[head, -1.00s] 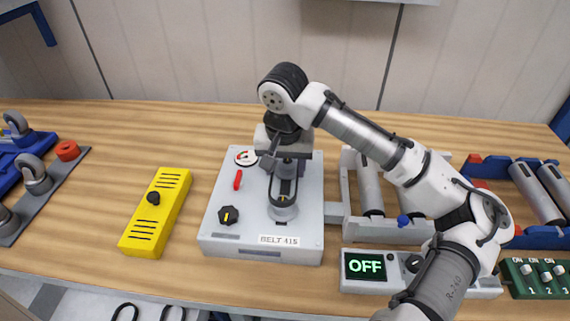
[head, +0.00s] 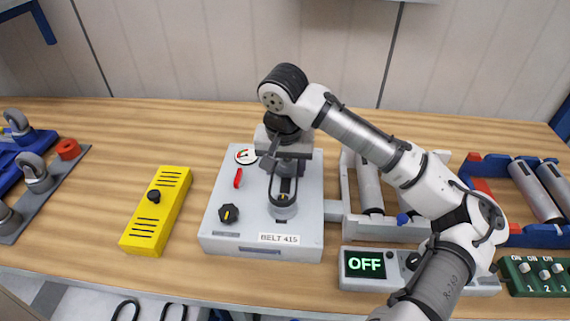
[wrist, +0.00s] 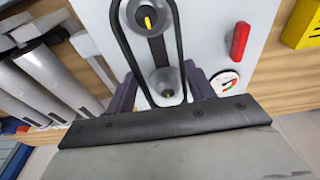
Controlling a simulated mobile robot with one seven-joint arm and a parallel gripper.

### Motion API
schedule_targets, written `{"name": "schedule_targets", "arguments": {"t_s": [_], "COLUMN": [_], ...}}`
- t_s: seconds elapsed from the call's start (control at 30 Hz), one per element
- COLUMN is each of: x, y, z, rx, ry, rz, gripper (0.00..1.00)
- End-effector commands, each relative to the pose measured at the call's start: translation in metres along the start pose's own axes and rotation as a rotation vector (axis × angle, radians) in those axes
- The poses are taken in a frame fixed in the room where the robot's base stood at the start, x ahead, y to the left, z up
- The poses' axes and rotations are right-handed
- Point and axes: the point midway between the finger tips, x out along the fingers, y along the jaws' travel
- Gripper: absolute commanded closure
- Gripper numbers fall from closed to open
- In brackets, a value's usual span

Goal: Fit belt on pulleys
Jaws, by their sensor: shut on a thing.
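A black belt (wrist: 178,45) forms a long loop in the wrist view, with a strand on each side of the two pulleys. My gripper (head: 286,170) is shut on the belt, low over the back of the grey belt unit (head: 225,247). The front pulley (wrist: 138,22) has a yellow mark and also shows in the head view (head: 284,212). The back pulley (wrist: 163,88) lies near my fingers and is hidden by my gripper in the head view. The loop's front end is cut off in the wrist view, so I cannot tell whether it is seated.
The unit carries a black knob (head: 229,213), red handle (head: 238,178) and gauge (head: 246,156). A yellow box (head: 157,212) stands left, with bare table between. Right are a roller frame (head: 344,190) and a display box (head: 365,265) reading OFF. Casters (head: 38,178) lie far left.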

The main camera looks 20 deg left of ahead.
Motion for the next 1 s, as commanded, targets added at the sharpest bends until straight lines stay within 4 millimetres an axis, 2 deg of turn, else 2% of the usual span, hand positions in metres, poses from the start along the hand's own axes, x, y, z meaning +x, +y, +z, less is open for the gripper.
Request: {"name": "schedule_targets", "arguments": {"t_s": [1.0], "x": [0.031], "y": [0.000], "z": [0.005], "rx": [-0.001], "ry": [-0.001], "rz": [0.000], "gripper": [0.68]}}
